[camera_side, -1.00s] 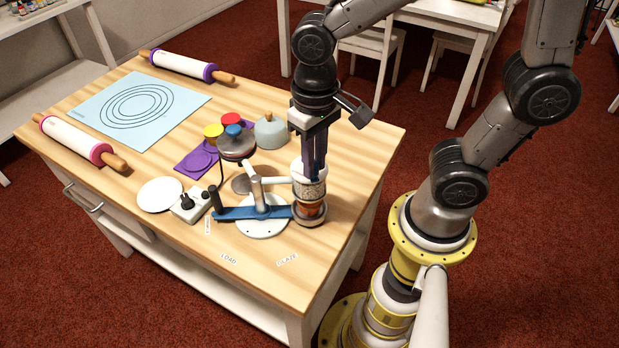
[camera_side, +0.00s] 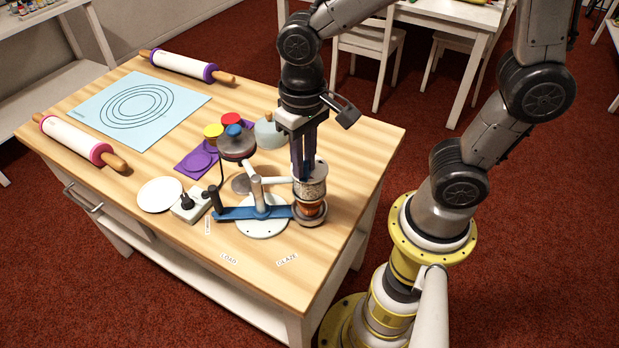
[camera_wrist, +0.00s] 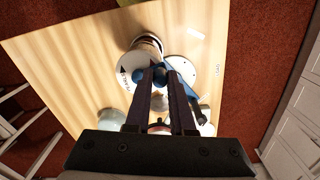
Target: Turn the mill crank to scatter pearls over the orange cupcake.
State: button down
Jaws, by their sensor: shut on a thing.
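The mill (camera_side: 314,186) is a clear-walled drum with speckled pearls inside. It stands above the orange cupcake (camera_side: 311,209), which shows only in part under it on a round holder at the end of a blue arm (camera_side: 234,213). My gripper (camera_side: 303,177) points down at the mill's top and is shut on the crank, whose blue part (camera_side: 309,166) shows beside the fingers. In the wrist view the fingertips (camera_wrist: 160,72) close together over the pale mill top (camera_wrist: 128,64). The fingers hide most of the crank, and I cannot see whether pearls lie on the cupcake.
The turntable's white base (camera_side: 262,229) and post stand left of the mill. A power box (camera_side: 190,207) with a plug, a white disc (camera_side: 160,194), a grey dome (camera_side: 270,133) and coloured lids (camera_side: 214,131) are nearby.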

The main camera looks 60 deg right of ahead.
jog(key=shift+w, duration=0.6)
jog(key=shift+w+d, duration=0.25)
jog(key=shift+w, duration=0.35)
jog(key=shift+w+d, duration=0.5)
